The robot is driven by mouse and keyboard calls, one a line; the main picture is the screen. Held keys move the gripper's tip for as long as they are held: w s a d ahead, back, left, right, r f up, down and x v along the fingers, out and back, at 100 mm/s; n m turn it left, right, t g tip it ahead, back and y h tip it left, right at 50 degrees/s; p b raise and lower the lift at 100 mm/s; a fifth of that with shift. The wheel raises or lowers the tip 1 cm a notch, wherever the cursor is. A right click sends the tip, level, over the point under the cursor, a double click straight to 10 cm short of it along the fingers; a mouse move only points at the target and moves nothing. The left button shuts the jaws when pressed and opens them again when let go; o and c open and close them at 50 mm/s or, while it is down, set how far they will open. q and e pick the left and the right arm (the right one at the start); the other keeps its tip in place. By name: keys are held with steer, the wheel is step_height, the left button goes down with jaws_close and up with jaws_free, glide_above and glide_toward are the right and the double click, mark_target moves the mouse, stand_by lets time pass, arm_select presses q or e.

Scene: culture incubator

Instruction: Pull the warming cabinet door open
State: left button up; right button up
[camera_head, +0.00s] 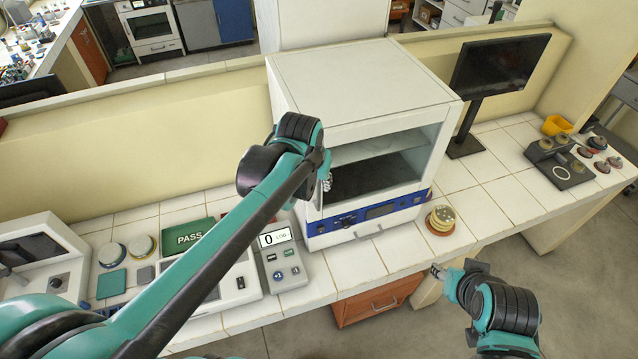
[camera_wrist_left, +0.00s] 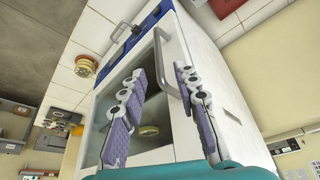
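The white warming cabinet (camera_head: 365,82) stands on the tiled counter, with a dark window in its front and a blue control panel (camera_head: 380,211) below. Its glass door looks shut, but my left arm hides its left edge. In the left wrist view, a grey bar handle (camera_wrist_left: 164,62) runs along the white door frame. My left gripper (camera_head: 326,184) is at the left side of the cabinet front. In the left wrist view its fingers (camera_wrist_left: 158,72) are spread, with the handle between or just beyond the tips; contact is unclear. My right gripper (camera_head: 437,272) hangs before the counter edge, away from the cabinet.
Yellow-topped stacked dishes (camera_head: 441,219) stand right of the cabinet. A monitor (camera_head: 500,65) stands behind them. A scale display (camera_head: 276,238) and a green PASS sign (camera_head: 188,235) are left of the cabinet. Counter tiles before the cabinet are mostly clear.

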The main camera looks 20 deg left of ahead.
mark_target(318, 187)
arm_select(q)
steer(key=x, duration=0.6)
steer(key=shift+w, duration=0.1)
jaws_close()
